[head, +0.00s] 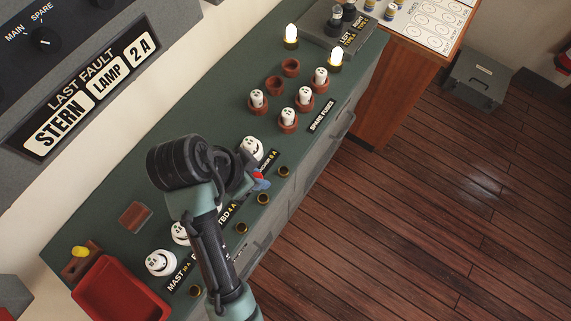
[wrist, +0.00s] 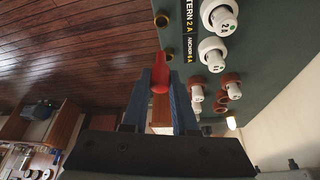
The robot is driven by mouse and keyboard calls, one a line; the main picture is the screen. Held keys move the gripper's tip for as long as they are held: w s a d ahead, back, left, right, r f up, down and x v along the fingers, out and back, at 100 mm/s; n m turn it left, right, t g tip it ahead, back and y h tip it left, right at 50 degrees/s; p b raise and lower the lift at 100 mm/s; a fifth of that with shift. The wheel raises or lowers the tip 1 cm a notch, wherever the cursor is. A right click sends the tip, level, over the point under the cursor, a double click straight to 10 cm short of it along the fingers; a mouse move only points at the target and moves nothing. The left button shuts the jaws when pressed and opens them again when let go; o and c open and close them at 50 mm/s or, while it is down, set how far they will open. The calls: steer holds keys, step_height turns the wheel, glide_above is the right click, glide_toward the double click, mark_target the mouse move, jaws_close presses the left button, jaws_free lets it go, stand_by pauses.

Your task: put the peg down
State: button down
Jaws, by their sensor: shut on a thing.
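The peg is red. In the wrist view the peg (wrist: 159,72) sits between the two blue fingertips of my gripper (wrist: 160,84), which is shut on it. In the head view my gripper (head: 258,181) is over the front edge of the green console, and only a small red bit of the peg shows beside the blue fingertip. Brass-rimmed holes line that edge; one hole (head: 263,199) is just below the gripper in the picture. In the wrist view a brass ring (wrist: 161,20) lies beyond the peg's tip, apart from it. The peg's height above the console is unclear.
The green console (head: 225,122) carries white fuses, including several in brown holders (head: 287,121). A red tray (head: 115,292), a yellow peg (head: 80,252) in a brown block and a brown block (head: 136,217) are at the left.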

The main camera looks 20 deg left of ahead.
step_height(320, 180, down, 5)
steer(key=shift+s+d+f+p, duration=0.1)
steer(key=shift+s+p, duration=0.05)
steer(key=shift+p, duration=0.2)
steer(key=shift+f+p, duration=0.3)
steer(key=shift+f, duration=2.05)
steer(key=shift+f, duration=0.35)
steer(key=c, duration=0.7)
jaws_free()
